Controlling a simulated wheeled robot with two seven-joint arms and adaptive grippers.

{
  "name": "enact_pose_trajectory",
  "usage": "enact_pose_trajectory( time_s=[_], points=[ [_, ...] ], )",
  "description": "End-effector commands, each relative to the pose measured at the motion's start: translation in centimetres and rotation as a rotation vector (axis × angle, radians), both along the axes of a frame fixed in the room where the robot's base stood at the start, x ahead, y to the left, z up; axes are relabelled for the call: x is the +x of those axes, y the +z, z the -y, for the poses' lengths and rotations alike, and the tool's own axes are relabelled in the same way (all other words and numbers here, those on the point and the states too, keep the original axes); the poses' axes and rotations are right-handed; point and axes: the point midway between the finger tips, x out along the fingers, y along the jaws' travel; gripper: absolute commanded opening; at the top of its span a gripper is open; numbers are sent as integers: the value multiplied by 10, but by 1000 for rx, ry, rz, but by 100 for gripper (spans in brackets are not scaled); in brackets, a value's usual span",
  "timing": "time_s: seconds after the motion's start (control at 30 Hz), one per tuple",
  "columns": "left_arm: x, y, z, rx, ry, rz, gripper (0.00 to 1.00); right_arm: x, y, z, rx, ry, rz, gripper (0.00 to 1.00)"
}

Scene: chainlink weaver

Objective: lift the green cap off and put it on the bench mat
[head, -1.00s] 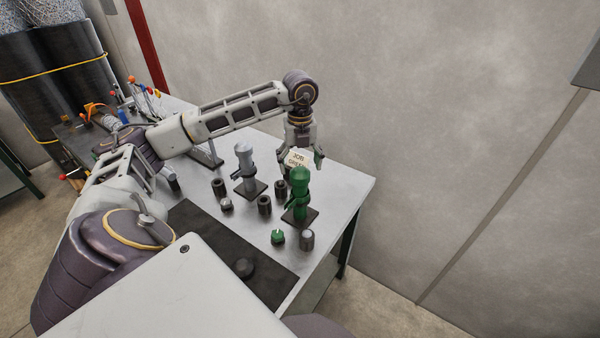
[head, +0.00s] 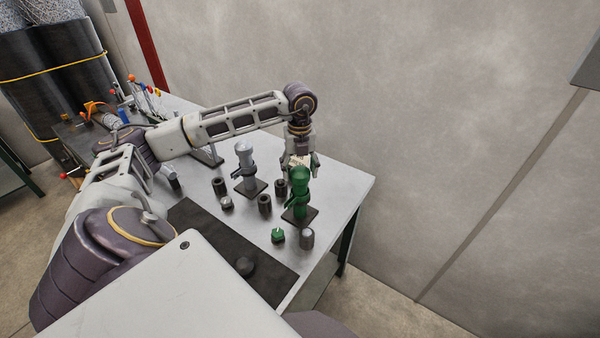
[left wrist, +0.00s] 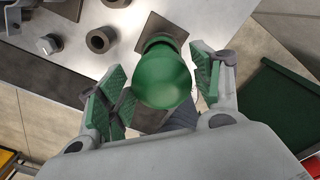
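The green cap (head: 299,174) is the rounded top of a green stand fixture (head: 301,205), which stands upright on a dark square base on the bench. My left gripper (head: 301,166) points down over it. In the left wrist view the green cap (left wrist: 163,78) lies between the spread green-padded fingers, with gaps visible on both sides, so the gripper is open. The bench mat (head: 205,222) is a dark flat strip along the near side of the bench. My right gripper is not in view.
A grey stand fixture (head: 244,165) stands left of the green one, with several dark sleeves around it. A small green knob (head: 278,236) and a grey cylinder (head: 307,239) stand in front. A black knob (head: 245,267) sits on the mat, whose middle is clear.

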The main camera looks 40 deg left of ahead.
Motion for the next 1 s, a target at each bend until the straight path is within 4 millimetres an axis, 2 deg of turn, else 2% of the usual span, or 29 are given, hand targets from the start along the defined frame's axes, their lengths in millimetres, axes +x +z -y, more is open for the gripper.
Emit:
enact_pose_trajectory(
  time_s=[0.03, 0.2, 0.47, 0.67, 1.0],
  points=[
    [0, 0, 0, 0, 0, 0, 54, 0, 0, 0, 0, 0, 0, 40],
    [0, 0, 0, 0, 0, 0, 33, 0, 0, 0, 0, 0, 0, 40],
    [0, 1, 0, -1, 0, 1, 33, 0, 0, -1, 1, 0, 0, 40],
    [1, 9, 0, 0, 0, 4, 33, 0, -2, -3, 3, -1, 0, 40],
    [1, 49, 0, -1, 0, 4, 33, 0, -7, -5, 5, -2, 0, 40]
  ],
)
